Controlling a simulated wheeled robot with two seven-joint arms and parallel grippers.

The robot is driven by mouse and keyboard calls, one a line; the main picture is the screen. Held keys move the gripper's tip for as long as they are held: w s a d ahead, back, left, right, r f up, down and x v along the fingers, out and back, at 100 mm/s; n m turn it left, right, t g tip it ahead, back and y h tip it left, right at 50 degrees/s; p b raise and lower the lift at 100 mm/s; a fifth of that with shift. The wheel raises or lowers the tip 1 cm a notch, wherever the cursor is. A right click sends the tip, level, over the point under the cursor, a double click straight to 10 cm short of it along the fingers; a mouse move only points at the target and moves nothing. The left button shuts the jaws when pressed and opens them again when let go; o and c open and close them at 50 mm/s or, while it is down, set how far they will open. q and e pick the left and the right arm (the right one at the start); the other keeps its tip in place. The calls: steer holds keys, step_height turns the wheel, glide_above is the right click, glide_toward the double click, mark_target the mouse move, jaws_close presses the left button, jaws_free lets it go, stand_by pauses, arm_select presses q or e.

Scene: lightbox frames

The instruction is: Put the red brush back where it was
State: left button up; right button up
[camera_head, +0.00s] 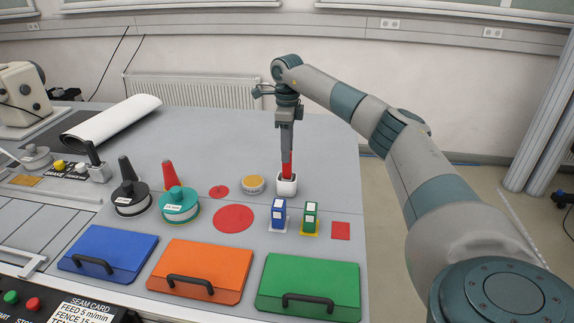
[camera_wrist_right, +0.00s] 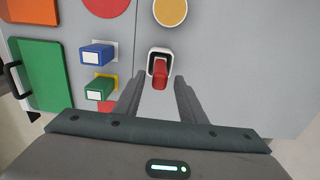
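The red brush (camera_head: 288,171) stands upright in a small white cup (camera_head: 286,187) on the grey table, with its lower end hidden inside. My right gripper (camera_head: 287,157) points straight down over the cup, at the top of the brush. In the right wrist view, the brush (camera_wrist_right: 160,74) shows between the fingertips of the right gripper (camera_wrist_right: 158,82), with a gap on each side. The right gripper is open. The white cup (camera_wrist_right: 151,66) surrounds the brush there. My left gripper is not in view.
A yellow-topped round tin (camera_head: 252,183) stands just left of the cup. Blue (camera_head: 278,216) and green (camera_head: 309,218) boxes stand in front. Flat red markings (camera_head: 233,219) lie bare on the table. Teal (camera_head: 179,205) and black lidded pots stand further left. The table's right edge is close.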

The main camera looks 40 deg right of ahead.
step_height(320, 180, up, 5)
steer(key=shift+r+b, duration=0.1)
steer(key=shift+b, duration=0.65)
steer(key=shift+r, duration=0.1)
stand_by(1.8)
